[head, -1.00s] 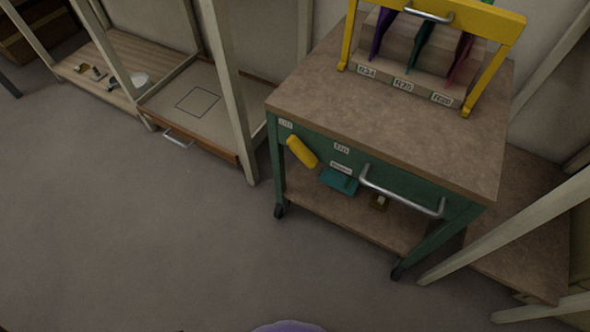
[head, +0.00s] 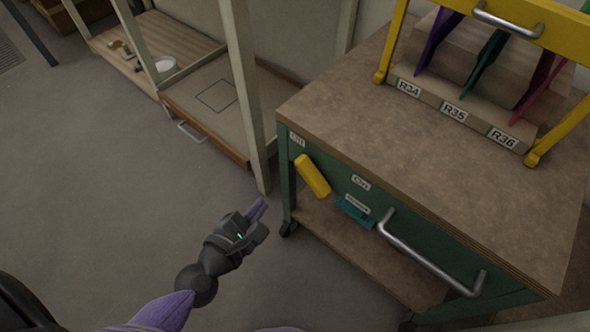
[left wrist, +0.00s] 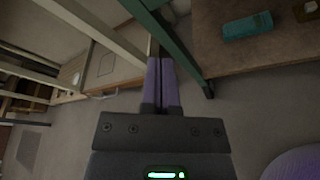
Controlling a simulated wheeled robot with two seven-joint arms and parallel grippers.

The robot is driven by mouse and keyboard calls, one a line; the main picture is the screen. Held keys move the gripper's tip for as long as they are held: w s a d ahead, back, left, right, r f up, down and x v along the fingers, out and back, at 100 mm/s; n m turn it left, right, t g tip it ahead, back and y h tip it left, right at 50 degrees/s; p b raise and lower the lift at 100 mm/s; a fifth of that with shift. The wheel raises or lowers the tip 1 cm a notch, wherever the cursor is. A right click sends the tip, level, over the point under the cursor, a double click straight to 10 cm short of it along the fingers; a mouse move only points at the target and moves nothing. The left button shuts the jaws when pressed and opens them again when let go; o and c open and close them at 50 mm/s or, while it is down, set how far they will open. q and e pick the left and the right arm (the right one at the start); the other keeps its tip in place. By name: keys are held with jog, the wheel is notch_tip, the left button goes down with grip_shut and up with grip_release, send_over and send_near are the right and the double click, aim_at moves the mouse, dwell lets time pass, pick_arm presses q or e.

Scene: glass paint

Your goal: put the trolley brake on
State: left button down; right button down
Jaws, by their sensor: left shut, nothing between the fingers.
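The green trolley with a brown top (head: 400,130) stands on the right in the head view. On its front is a yellow lever (head: 312,176), tilted, with its upper end near the "Off" label (head: 297,139). The "On" label (head: 361,183) is to the right of the lever. My left gripper (head: 259,208) is shut and empty, left of the lever and apart from it. In the left wrist view, its purple fingers (left wrist: 162,82) lie together near a green trolley leg (left wrist: 180,50). My right gripper is not in view.
A silver handle (head: 430,258) sticks out from the trolley front. A teal object (head: 352,213) is below the "On" label. A yellow rack (head: 545,30) with coloured sheets stands on top. Pale shelf posts (head: 245,100) stand left of the trolley. The floor at left is clear.

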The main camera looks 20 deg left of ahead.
aim_at(313, 177)
pick_arm(q)
jog(key=b+x, duration=0.1)
jog(key=x, duration=0.9)
jog(key=d+r+p, duration=0.1)
jog(key=s+d+r+p, duration=0.1)
jog(key=r, duration=0.1)
jog(key=shift+d+r+p, duration=0.1)
jog(key=shift+d+p, duration=0.15)
jog(key=shift+p, duration=0.05)
